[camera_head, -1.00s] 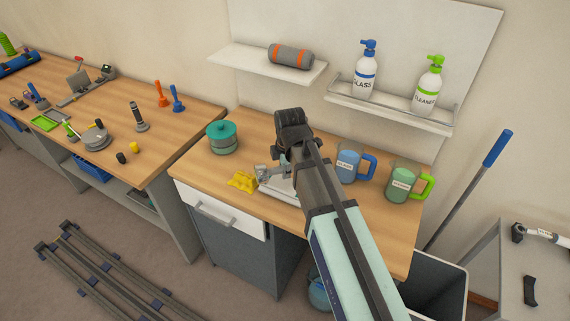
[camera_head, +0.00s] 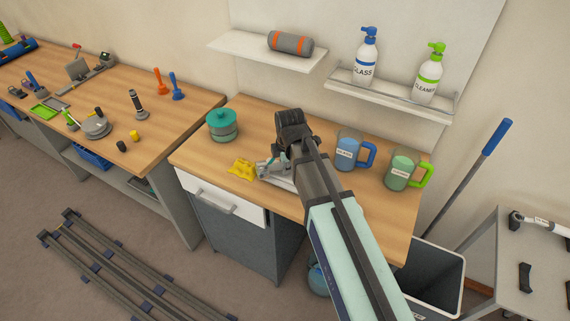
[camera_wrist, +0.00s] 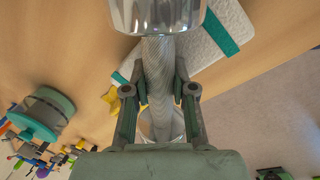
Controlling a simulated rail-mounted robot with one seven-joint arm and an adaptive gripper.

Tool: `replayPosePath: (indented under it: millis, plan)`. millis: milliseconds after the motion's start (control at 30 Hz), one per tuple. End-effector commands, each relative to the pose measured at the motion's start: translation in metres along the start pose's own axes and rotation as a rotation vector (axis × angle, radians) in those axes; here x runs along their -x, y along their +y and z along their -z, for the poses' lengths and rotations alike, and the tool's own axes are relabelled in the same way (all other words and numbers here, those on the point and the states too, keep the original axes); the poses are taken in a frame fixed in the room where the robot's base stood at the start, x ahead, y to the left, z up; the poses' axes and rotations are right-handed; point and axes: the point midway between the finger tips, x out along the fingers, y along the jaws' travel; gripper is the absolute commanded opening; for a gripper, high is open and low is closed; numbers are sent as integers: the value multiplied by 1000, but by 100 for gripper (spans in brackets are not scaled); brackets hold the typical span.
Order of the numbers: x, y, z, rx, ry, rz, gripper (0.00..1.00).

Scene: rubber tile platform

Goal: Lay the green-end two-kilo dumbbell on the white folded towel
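In the wrist view, a dumbbell (camera_wrist: 158,75) with a knurled grey handle and shiny silver heads runs up and down the picture. My gripper (camera_wrist: 160,90) has one finger on each side of the handle, apparently closed on it. No green end colour shows on the dumbbell here. The white towel (camera_wrist: 205,45) with green stripes lies beyond and to the right of the handle. In the head view, the towel (camera_head: 282,183) is on the cabinet top, mostly hidden by my gripper (camera_head: 272,168). The dumbbell is hard to make out there.
A yellow item (camera_head: 242,170) lies left of the towel on the wooden cabinet top (camera_head: 205,155). A teal-lidded pot (camera_head: 222,126) stands behind. A blue jug (camera_head: 350,152) and green jug (camera_head: 403,170) stand right. A shelf (camera_head: 235,52) holds a grey roll (camera_head: 290,44).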

Motion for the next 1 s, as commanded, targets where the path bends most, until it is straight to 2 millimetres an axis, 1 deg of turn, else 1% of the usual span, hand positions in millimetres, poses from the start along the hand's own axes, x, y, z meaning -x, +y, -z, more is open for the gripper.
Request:
replayPosePath:
  millis: [33,67,733,900,1000]
  plan:
    - [0,0,0,0,0,0,39]
    - [0,0,0,0,0,0,50]
    - [0,0,0,0,0,1,50]
    - [6,0,0,0,0,0,50]
    - [14,1,0,0,0,-2,50]
